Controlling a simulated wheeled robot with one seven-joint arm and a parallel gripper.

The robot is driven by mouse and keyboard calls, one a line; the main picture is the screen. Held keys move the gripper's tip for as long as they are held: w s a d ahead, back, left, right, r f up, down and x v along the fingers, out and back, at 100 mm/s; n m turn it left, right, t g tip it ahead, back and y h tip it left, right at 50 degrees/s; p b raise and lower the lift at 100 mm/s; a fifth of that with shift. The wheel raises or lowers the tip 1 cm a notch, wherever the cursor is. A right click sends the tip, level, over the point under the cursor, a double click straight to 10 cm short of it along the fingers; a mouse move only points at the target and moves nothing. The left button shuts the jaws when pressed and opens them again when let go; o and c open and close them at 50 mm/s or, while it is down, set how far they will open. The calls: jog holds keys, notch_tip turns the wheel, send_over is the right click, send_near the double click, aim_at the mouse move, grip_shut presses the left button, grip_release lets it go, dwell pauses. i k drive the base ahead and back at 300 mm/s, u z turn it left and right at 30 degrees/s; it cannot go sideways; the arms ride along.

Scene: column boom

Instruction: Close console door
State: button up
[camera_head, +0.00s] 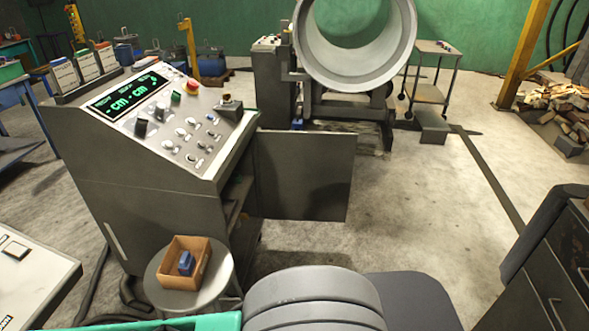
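The grey control console (150,190) stands at the left. Its sloped top carries a lit green display (128,94), knobs and switches. The console door (302,176) is a flat dark grey panel. It stands wide open, sticking out to the right from the console's far right edge. The console's right side shows a dark opening (232,198), and its inside is mostly hidden. My gripper is not in view, so its place relative to the door cannot be told.
A round stool (216,291) with a cardboard box (201,270) holding a blue item (186,262) stands by the console's near side. Behind the door is a machine with a large metal pipe (398,35). A dark drawer cabinet (548,268) stands at right. The floor (420,205) between is clear.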

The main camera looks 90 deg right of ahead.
aim_at(304, 175)
jog(key=z, duration=0.05)
jog(key=k, duration=0.45)
jog(key=z, duration=3.8)
jog(key=i, duration=5.5)
jog(key=u, duration=4.45)
jog(key=i, duration=0.5)
jog(key=u, duration=0.05)
